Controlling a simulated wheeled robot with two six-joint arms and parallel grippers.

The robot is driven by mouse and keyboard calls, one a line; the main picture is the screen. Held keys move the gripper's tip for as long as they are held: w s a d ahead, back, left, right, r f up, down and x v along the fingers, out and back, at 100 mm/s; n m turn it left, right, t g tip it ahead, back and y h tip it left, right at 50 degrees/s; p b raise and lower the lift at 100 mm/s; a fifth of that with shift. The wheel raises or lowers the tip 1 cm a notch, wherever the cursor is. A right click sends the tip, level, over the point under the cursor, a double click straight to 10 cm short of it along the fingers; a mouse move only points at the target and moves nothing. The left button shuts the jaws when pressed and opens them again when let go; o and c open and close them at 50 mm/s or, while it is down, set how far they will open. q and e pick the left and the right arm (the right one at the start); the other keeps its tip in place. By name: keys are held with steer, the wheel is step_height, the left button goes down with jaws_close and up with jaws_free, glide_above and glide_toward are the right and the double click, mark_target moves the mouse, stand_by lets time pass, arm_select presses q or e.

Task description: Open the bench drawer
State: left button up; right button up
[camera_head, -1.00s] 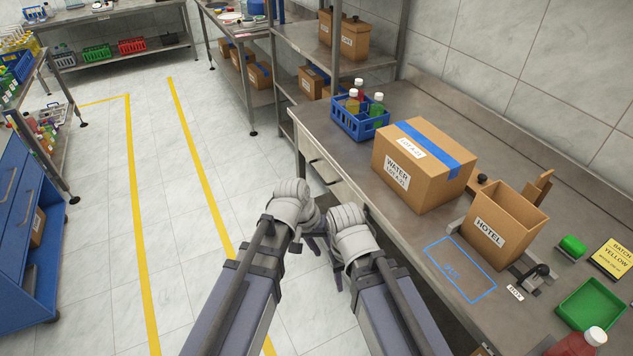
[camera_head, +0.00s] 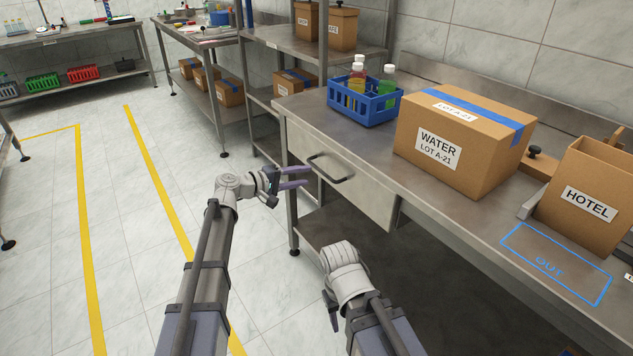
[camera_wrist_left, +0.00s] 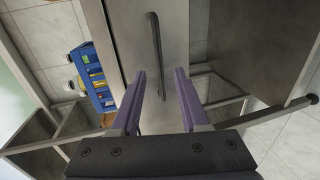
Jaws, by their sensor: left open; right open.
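The bench drawer (camera_head: 365,197) is a grey metal front under the worktop, and it looks closed. Its dark bar handle (camera_head: 331,168) runs across the upper part of the front. My left gripper (camera_head: 308,178) is open and empty, pointing at the drawer just left of the handle. In the left wrist view the handle (camera_wrist_left: 156,55) stands ahead of the open left fingers (camera_wrist_left: 160,85), with nothing between them. My right gripper (camera_head: 333,310) hangs low in front of the bench, pointing down; its fingers are partly hidden by its own wrist.
On the worktop are a blue crate (camera_head: 362,104) with bottles, a taped WATER carton (camera_head: 465,140) and an open HOTEL box (camera_head: 590,195). A shelf rack (camera_head: 262,60) stands behind the bench's left end. The floor (camera_head: 130,200) left of the bench is clear.

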mark_target(320, 169)
arm_select(q)
steer(key=shift+w+a+b+x, duration=0.1)
steer(key=shift+w+b+x, duration=0.15)
steer(key=shift+x, duration=1.05)
steer(key=shift+w+a+b+x, duration=0.15)
steer(key=shift+b+x, duration=0.15)
steer(key=shift+x, duration=1)
steer(key=shift+w+a+b+x, duration=0.15)
steer(key=shift+b+x, duration=0.1)
steer(key=shift+x, duration=1.05)
steer(key=shift+r, duration=0.1)
steer(key=shift+c, duration=0.2)
jaws_close()
